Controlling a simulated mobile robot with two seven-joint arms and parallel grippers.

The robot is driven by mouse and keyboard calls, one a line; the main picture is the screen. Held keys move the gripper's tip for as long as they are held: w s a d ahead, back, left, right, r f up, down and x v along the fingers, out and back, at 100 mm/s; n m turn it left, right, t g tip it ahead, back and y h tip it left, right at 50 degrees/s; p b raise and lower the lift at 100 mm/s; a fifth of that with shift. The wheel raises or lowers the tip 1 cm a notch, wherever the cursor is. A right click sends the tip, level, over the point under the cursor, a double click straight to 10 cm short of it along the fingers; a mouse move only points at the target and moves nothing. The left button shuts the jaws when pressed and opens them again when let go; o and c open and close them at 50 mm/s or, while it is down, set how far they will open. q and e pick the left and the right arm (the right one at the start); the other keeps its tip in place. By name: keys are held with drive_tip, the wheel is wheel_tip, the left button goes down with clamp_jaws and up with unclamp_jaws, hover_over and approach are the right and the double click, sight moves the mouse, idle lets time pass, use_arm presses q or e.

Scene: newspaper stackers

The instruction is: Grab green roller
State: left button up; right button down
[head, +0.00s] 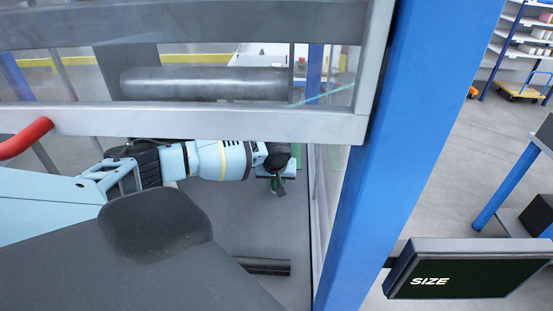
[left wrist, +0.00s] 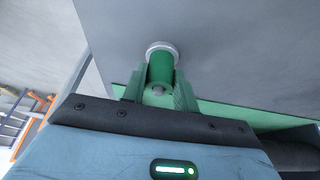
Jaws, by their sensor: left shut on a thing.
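The green roller (left wrist: 160,69) shows in the left wrist view as a short green cylinder with a pale grey rounded end, against a grey surface. My left gripper (left wrist: 159,88) is shut on it, with a finger on each side. In the head view my left arm reaches in from the left beneath a grey frame bar, and the left gripper (head: 275,181) is inside the machine near its right side. There the roller is mostly hidden by the gripper, and only small bits of green show. My right gripper is in neither view.
A grey frame bar (head: 200,122) with a clear panel above it crosses over my left arm. A metal roller (head: 205,83) lies behind the panel. A blue post (head: 400,120) and a SIZE screen (head: 470,270) stand at the right. A dark bar (head: 264,266) lies below.

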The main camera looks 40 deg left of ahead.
use_arm(q)
wheel_tip(320, 180, up, 10)
drive_tip(key=shift+r+p, duration=0.1)
drive_tip(key=shift+p, duration=0.35)
drive_tip(key=shift+d, duration=0.1)
